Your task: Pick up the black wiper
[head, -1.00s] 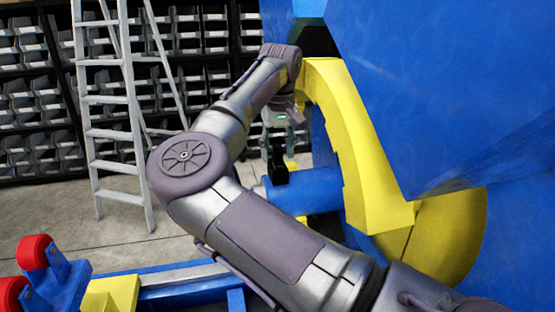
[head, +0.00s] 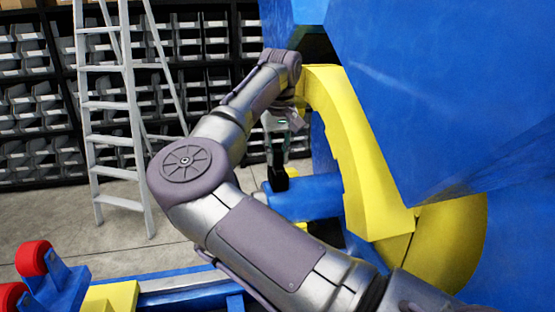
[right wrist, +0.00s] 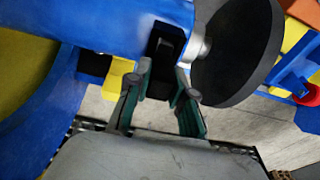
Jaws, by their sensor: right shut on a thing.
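The black wiper (head: 279,178) shows in the head view as a dark upright piece beside the end of a blue cylinder (head: 308,197). In the right wrist view the wiper (right wrist: 161,72) lies between the fingertips, in front of the blue cylinder (right wrist: 110,22). My right gripper (head: 277,141) is shut on the wiper, with its green-grey fingers (right wrist: 163,79) on either side of it. I cannot tell whether the wiper still touches the cylinder. My left gripper is not in view.
A large blue body (head: 440,90) and a yellow curved arm (head: 345,130) stand close on the right. A dark disc (right wrist: 240,58) is beside the wiper. A ladder (head: 112,130) and bin shelves (head: 35,110) stand behind. Red rollers (head: 33,257) are at lower left.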

